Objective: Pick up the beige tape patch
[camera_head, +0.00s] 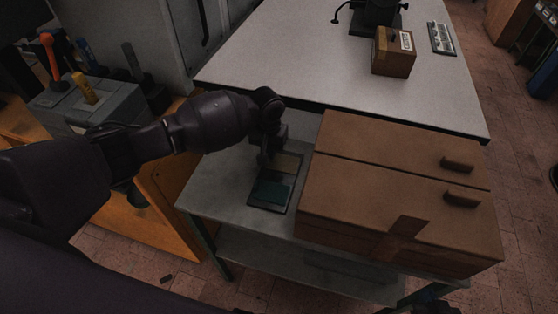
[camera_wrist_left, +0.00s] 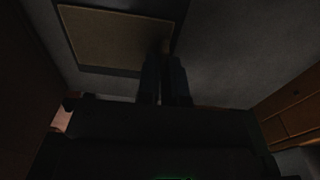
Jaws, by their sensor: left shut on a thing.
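The beige tape patch (camera_head: 287,163) lies at the far end of a small dark tray (camera_head: 257,205) on the grey side table, beyond a dark green patch (camera_head: 271,192). My left gripper (camera_head: 267,158) reaches down at the patch's left edge. In the left wrist view the beige tape patch (camera_wrist_left: 115,40) is a flat rectangle on a dark backing. The left gripper's fingers (camera_wrist_left: 166,52) are close together and shut on its edge. I cannot tell whether it is lifted. A dark shape at the bottom right of the head view seems to be my right gripper (camera_head: 435,303), mostly cut off.
A large brown box (camera_head: 350,175) with two handles stands just right of the tray. A white-topped table (camera_head: 330,60) behind carries a small brown box (camera_head: 393,52) and a dark device. A grey toolbox (camera_head: 95,103) with coloured-handled tools stands at left.

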